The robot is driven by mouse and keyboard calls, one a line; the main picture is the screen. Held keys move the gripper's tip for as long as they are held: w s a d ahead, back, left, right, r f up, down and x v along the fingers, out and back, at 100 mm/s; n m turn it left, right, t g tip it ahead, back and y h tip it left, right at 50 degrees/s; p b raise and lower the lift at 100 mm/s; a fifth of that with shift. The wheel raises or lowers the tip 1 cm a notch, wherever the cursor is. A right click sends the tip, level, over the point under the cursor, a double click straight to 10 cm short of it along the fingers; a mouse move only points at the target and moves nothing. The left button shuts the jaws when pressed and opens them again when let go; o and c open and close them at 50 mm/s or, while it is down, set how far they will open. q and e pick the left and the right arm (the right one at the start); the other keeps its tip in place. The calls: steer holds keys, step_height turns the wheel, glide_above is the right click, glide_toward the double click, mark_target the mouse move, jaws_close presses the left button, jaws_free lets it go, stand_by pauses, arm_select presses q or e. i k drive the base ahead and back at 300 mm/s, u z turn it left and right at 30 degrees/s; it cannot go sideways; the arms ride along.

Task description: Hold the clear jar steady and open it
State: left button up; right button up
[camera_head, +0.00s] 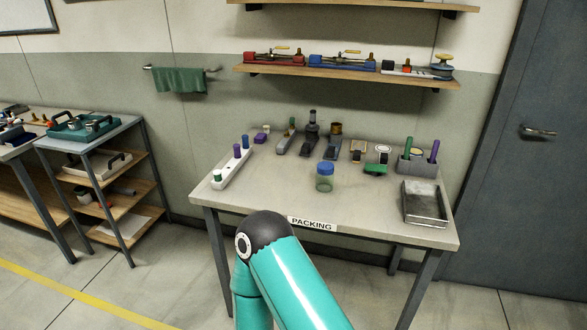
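The clear jar (325,180) stands upright near the middle of the packing table, with a blue lid (326,168) on it. Its see-through body looks greenish. Nothing touches it. A teal arm link of mine with a dark joint rises from the bottom of the view in front of the table. Neither of my grippers shows in this view.
The table (270,198) has a white strip (228,174) with bottles on the left and an empty metal tray (425,202) at the right. A grey holder (417,167) and several small items line the back. The tabletop around the jar's front is clear.

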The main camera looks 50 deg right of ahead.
mark_target(324, 183)
steer(key=u, duration=0.25)
steer(key=i, duration=0.8)
steer(key=z, duration=2.4)
steer(key=k, duration=0.9)
steer(key=z, duration=0.2)
steer(key=i, duration=0.9)
steer(key=u, duration=0.1)
